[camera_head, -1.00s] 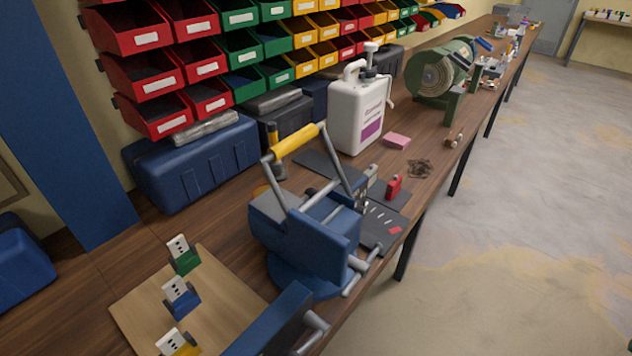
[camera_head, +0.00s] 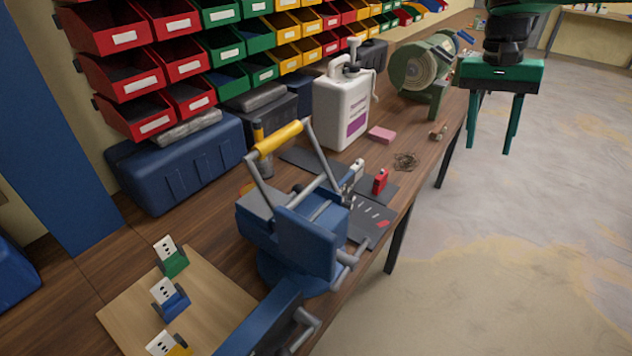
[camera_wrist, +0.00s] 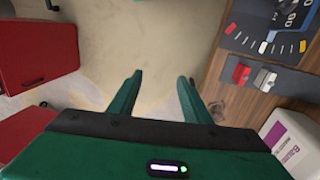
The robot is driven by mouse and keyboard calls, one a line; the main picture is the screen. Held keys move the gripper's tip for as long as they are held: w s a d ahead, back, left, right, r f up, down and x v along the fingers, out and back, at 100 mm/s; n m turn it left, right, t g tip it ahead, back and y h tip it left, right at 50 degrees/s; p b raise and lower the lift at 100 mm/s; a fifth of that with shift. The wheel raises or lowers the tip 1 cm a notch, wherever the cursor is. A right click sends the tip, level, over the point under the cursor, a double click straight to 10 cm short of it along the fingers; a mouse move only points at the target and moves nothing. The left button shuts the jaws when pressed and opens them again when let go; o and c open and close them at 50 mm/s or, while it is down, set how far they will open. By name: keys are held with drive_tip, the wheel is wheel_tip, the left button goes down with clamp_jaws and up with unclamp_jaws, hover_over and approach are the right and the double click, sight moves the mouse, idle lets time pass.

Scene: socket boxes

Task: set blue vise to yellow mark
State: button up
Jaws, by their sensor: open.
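The blue vise (camera_head: 302,250) stands on the workbench, with a looped bar above it that has a yellow grip (camera_head: 278,139). A dark plate (camera_head: 370,218) lies right behind it, with several small pale marks and a red one. The plate also shows at the upper right of the wrist view (camera_wrist: 247,52), with pale, yellow-orange and red marks along it. My green gripper (camera_head: 492,148) hangs fingers-down over the floor, right of the bench and well away from the vise. In the wrist view my gripper (camera_wrist: 161,78) has its fingers apart with nothing between them.
A wooden board (camera_head: 225,300) with green, blue and yellow socket holders is at the front left. A white jug (camera_head: 340,112), a pink block (camera_head: 382,134), a red piece (camera_head: 380,182) and a green grinder (camera_head: 415,70) stand along the bench. The floor to the right is clear.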

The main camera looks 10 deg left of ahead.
drive_tip(key=w+a+f+n, duration=0.1)
drive_tip(key=a, duration=0.9)
drive_tip(key=w+a+f, duration=0.1)
drive_tip(key=w+a, duration=0.1)
drive_tip(key=a, duration=0.8)
drive_tip(key=n, duration=0.1)
approach(297, 184)
drive_tip(key=f, duration=0.3)
drive_tip(key=d+f, duration=0.1)
drive_tip(key=f, duration=0.5)
drive_tip(key=shift+s+d+f, duration=0.25)
drive_tip(key=shift+s, duration=0.1)
